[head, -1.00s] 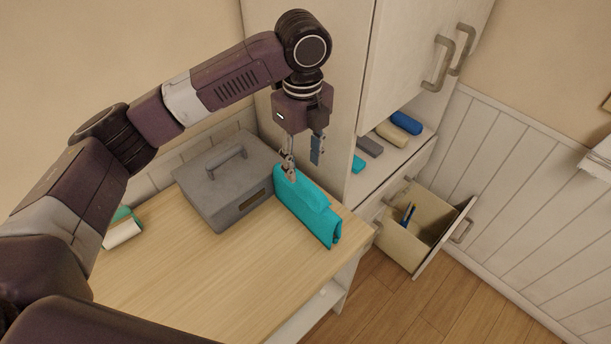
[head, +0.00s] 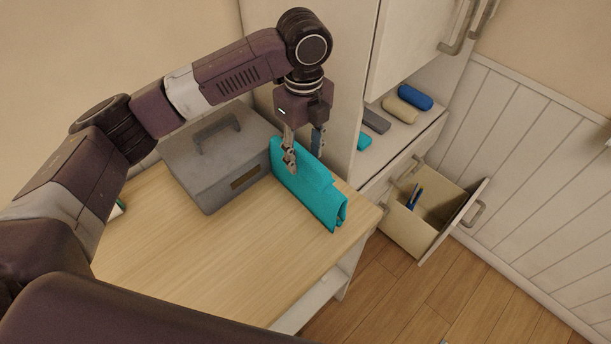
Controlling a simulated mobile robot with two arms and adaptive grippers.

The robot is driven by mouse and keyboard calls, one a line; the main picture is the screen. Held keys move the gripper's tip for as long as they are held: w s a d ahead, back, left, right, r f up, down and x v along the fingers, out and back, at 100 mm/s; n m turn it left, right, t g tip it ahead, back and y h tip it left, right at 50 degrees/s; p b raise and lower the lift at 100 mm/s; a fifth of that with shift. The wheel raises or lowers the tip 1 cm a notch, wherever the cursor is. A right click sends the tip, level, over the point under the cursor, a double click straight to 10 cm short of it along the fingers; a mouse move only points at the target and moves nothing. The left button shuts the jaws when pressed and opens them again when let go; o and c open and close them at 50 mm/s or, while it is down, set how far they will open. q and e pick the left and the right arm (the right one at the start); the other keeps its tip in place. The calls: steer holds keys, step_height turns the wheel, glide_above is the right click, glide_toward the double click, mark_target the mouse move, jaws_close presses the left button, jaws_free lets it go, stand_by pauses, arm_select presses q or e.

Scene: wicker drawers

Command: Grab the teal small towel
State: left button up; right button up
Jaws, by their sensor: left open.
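A folded teal towel (head: 312,197) stands on edge on the wooden table (head: 215,255), beside the grey box. My left gripper (head: 303,158) is over its far end, pointing down with its fingers spread. One finger shows in front of the towel; the other is at its far side, its tip partly hidden. I cannot tell whether the fingers touch the cloth. A smaller teal piece (head: 363,141) shows on the cabinet shelf, partly hidden by the cabinet side. My right gripper is not in view.
A grey lidded box (head: 218,165) with a handle stands left of the towel. The shelf holds grey (head: 376,121), beige (head: 399,109) and blue (head: 415,97) rolls. An open drawer (head: 425,228) with blue items juts out at right. The table front is clear.

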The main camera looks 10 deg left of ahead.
mark_target(305, 170)
arm_select(q)
step_height(305, 170, down, 5)
steer(key=shift+d+r+p, duration=0.1)
steer(key=shift+r+p, duration=0.1)
steer(key=shift+p, duration=0.7)
steer(key=shift+f, duration=0.5)
jaws_close()
